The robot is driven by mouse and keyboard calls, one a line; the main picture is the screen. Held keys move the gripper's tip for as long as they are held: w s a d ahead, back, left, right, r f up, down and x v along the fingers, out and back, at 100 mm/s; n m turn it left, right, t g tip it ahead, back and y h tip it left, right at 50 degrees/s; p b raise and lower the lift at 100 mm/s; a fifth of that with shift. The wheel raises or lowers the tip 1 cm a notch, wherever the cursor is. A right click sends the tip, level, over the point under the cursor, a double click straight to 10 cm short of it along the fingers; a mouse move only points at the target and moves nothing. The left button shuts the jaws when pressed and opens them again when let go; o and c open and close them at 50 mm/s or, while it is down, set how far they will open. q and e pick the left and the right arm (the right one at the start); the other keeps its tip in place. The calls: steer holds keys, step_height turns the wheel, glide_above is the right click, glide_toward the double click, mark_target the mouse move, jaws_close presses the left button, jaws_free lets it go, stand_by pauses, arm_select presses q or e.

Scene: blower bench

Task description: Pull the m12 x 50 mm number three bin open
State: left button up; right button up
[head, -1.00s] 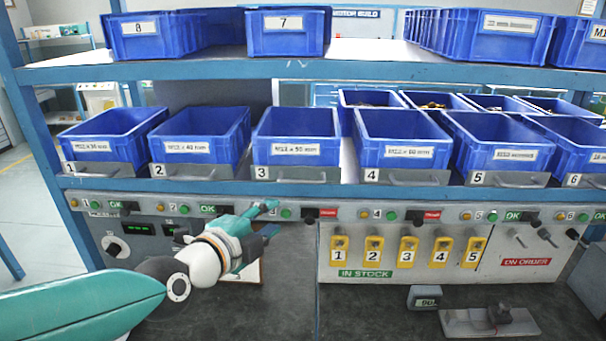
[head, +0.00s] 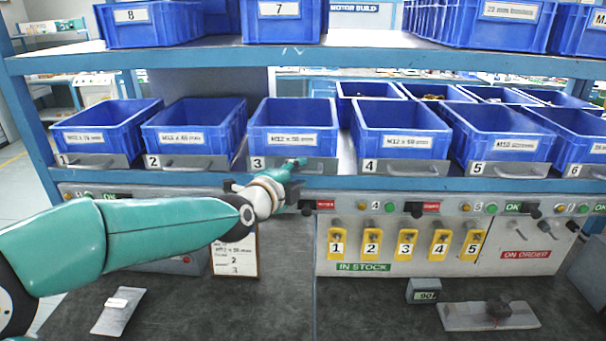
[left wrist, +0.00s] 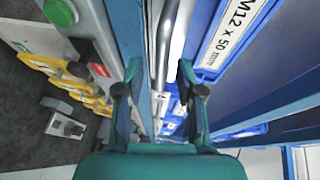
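The number three bin (head: 293,115) is blue, labelled M12 x 50 mm, and sits on the middle shelf between bins 2 and 4. Below its label is a grey front plate (head: 258,163) marked 3 with a bar handle. My left gripper (head: 298,183) is at this plate, hiding part of the handle in the head view. In the left wrist view, its two fingers (left wrist: 160,78) are apart, with the metal handle bar (left wrist: 164,45) between them. The bin's label (left wrist: 232,30) shows at upper right there. My right gripper is in neither view.
Bin 2 (head: 195,120) and bin 4 (head: 400,122) stand close on either side. The blue shelf edge (head: 400,184) runs just below the handles, above a panel with switches and yellow tags (head: 405,244). More bins (head: 285,20) stand on the upper shelf.

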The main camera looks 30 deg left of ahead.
arm_select(q)
steer(key=shift+x, duration=0.95)
jaws_close()
